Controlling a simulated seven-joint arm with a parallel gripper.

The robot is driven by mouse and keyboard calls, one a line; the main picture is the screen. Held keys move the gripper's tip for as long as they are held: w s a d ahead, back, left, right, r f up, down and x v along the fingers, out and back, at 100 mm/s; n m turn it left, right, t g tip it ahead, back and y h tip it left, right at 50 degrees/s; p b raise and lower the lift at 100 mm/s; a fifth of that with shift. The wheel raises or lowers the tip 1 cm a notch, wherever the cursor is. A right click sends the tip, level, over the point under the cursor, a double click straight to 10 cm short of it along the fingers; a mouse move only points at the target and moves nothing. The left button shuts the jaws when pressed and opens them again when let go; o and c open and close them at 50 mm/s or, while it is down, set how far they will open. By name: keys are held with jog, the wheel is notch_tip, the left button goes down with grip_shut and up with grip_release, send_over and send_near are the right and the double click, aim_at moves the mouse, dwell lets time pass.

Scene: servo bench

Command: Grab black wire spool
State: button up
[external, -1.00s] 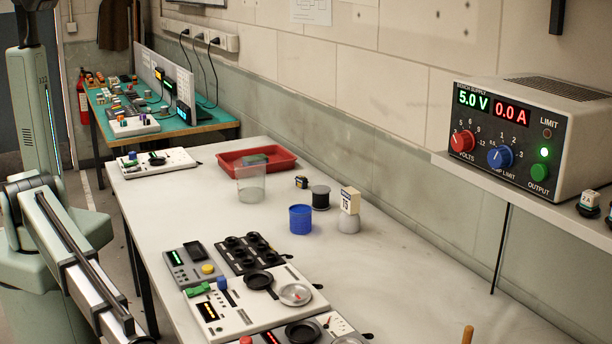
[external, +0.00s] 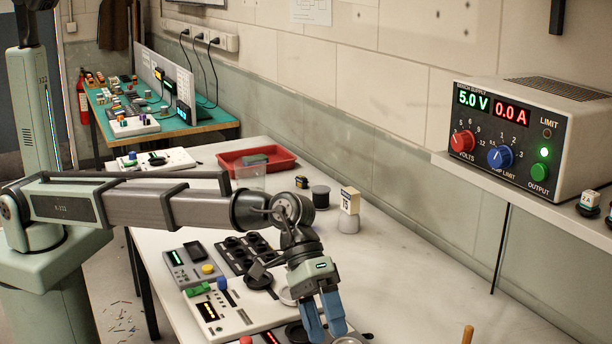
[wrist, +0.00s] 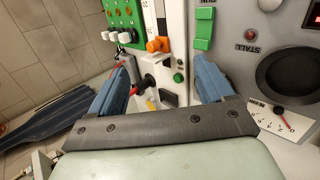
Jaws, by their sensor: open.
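The black wire spool (external: 320,197) stands upright on the white bench in the external view, behind my arm's wrist, near a small yellow-and-black item. It is not in the wrist view. My gripper (external: 328,328) points down over the front part of the bench, above the control panels, well to the near side of the spool. Its two blue fingers are apart with nothing between them; they also show in the wrist view (wrist: 165,78), over panels with switches and a dial.
Panels with knobs and dark round dishes fill the near bench. The bench's right side is mostly clear.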

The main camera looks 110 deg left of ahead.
jog(key=a+y, duration=0.3)
jog(key=a, duration=1.9)
jog(key=n+g+y, duration=0.4)
jog(key=g+y, duration=0.1)
send_near(320, 189)
jog(key=f, duration=0.8)
jog(key=a+f, duration=0.1)
jog(key=f, duration=0.3)
jog(key=shift+w+a+f, duration=0.1)
jog(key=shift+w+f, duration=0.1)
jog(key=shift+w, duration=0.15)
jog(key=shift+c, duration=0.3)
jog(key=c, duration=0.9)
